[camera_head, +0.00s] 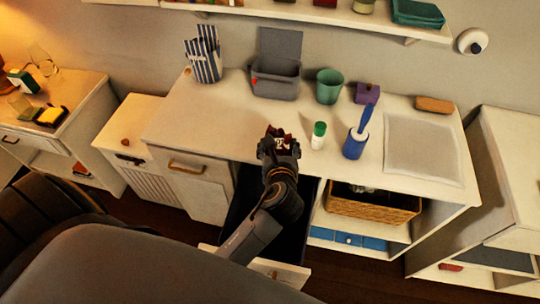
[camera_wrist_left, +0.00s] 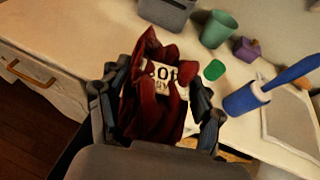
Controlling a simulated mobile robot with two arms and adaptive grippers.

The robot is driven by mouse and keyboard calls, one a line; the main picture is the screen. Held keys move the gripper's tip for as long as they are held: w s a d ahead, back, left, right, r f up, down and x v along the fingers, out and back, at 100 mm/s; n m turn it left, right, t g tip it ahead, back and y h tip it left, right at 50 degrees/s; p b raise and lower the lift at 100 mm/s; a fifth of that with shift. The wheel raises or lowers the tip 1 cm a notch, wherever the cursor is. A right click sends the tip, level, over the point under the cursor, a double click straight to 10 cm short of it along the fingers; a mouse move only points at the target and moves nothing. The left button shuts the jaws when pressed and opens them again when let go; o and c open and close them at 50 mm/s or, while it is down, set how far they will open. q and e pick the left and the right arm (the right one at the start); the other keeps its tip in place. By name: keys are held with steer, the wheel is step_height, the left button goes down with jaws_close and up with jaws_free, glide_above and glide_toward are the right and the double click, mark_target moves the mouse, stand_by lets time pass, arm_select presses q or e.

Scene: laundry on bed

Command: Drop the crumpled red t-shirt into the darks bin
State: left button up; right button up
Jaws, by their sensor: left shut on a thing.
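My left gripper (camera_head: 279,143) is shut on the crumpled red t-shirt (camera_wrist_left: 146,112), whose white print shows between the fingers in the left wrist view. In the head view only a little dark red of the shirt (camera_head: 272,131) shows past the fingers. The gripper is in front of the counter's middle, over or near its front edge. A grey bin (camera_head: 274,88) with its lid raised stands at the back of the counter, beyond the gripper and apart from it. No label is readable, so I cannot tell whether it is the darks bin. My right gripper is not in view.
A green-capped white bottle (camera_head: 318,136) stands just right of the gripper. A blue holder (camera_head: 355,145) with a handle, a green cup (camera_head: 328,86) and a striped container (camera_head: 204,62) stand on the counter (camera_head: 225,125). A dark opening lies below my arm, beside a wicker basket (camera_head: 372,207).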

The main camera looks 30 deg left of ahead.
arm_select(q)
step_height(320, 180, down, 14)
steer(key=a+m+t+h+b, duration=0.1)
steer(key=a+m+h+b, duration=0.1)
steer(key=b, duration=0.3)
steer(key=shift+s+a+r+m+h, duration=0.2)
steer(key=shift+s+a+m+h, duration=0.1)
steer(key=shift+s+m+h, duration=0.15)
steer(key=o, duration=1.3)
steer(key=shift+c, duration=0.2)
steer(key=shift+s, duration=0.1)
steer(key=v, duration=1.2)
steer(key=shift+f, duration=0.15)
